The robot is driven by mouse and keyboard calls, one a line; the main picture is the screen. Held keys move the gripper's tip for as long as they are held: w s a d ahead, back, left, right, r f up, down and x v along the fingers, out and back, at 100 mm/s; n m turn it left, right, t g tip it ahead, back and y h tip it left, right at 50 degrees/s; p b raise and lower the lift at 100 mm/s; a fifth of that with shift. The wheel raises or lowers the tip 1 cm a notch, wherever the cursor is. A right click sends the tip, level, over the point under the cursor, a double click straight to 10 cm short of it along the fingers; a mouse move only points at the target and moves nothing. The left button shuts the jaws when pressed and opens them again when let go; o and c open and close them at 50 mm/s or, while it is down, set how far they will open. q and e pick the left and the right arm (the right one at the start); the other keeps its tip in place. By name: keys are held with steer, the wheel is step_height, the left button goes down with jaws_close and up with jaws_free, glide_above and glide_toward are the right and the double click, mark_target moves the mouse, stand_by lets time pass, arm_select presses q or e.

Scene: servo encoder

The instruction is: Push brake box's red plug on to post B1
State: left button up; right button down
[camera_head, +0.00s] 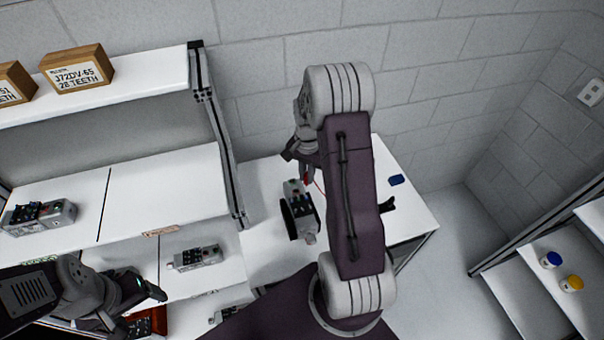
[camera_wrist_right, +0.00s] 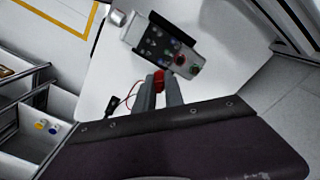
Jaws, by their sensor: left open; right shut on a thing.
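My right gripper (camera_wrist_right: 160,90) is shut on a red plug (camera_wrist_right: 158,76), held at its fingertips beside the grey servo unit. A thin red lead (camera_wrist_right: 131,91) runs from the plug towards a small black piece (camera_wrist_right: 112,106) on the table. The servo unit (camera_wrist_right: 165,44) has a dark panel with several coloured posts, a red and a green one nearest the plug. The post labels are too small to read. My left gripper (camera_head: 145,300) is open and empty, at lower left before the shelves.
The white table (camera_head: 265,255) also bears a blue item (camera_head: 397,180) and a black item (camera_head: 387,205). Shelves at left hold similar units (camera_head: 40,216), (camera_head: 195,257) and a labelled wooden box (camera_head: 77,70). A right-hand shelf holds blue-lidded (camera_head: 551,260) and yellow-lidded (camera_head: 572,284) jars.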

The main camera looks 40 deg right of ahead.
steer(key=shift+s+a+f, duration=0.1)
steer(key=shift+s, duration=0.25)
steer(key=shift+f+b, duration=0.25)
steer(key=shift+b, duration=0.15)
steer(key=f, duration=0.1)
steer(key=w+f+b, duration=0.1)
steer(key=shift+w+d+f+b, duration=0.2)
steer(key=shift+d+f+b, duration=0.1)
steer(key=shift+f+b, duration=0.45)
steer(key=shift+f, duration=0.05)
steer(key=shift+s+a+f+b, duration=0.2)
steer(key=shift+s+f+b, duration=0.15)
steer(key=shift+f+b, duration=0.15)
steer(key=shift+s+f+b, duration=0.1)
steer(key=shift+f+b, duration=0.2)
steer(key=shift+f, duration=0.3)
steer(key=shift+w+d+f+b, duration=0.1)
steer(key=shift+w+f+b, duration=0.25)
steer(key=shift+f, duration=0.1)
arm_select(q)
step_height(320, 180, down, 6)
steer(key=shift+w+d+r, duration=0.1)
steer(key=shift+w, duration=0.05)
arm_select(e)
steer(key=shift+s, duration=0.1)
